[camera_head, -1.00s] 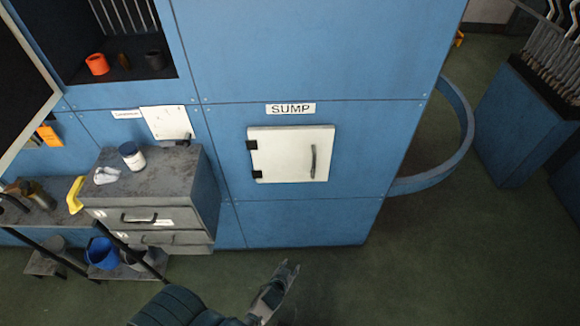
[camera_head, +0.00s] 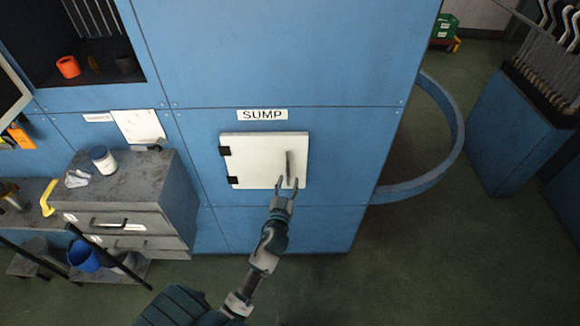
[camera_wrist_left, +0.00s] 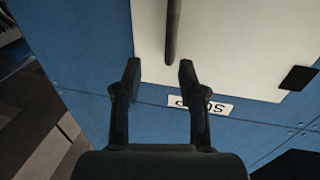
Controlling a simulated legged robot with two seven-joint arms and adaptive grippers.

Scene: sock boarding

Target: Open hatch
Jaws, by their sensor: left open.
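The white square hatch (camera_head: 253,162) sits shut in the blue wall under a SUMP label (camera_head: 262,115). Its black hinges are on its left side, and its dark vertical handle (camera_head: 289,165) is near its right side. My left gripper (camera_head: 288,183) is open and empty in front of the lower end of the handle. In the left wrist view the open fingers (camera_wrist_left: 158,75) point at the hatch (camera_wrist_left: 225,45), with the handle (camera_wrist_left: 172,30) ahead, in line with the gap between them. The handle does not appear to be between the fingertips. My right gripper is not in view.
A grey drawer cabinet (camera_head: 125,205) with a white jar (camera_head: 103,160) on top stands left of the hatch. A curved blue rail (camera_head: 455,150) sticks out at the right. Open green floor (camera_head: 400,270) lies in front.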

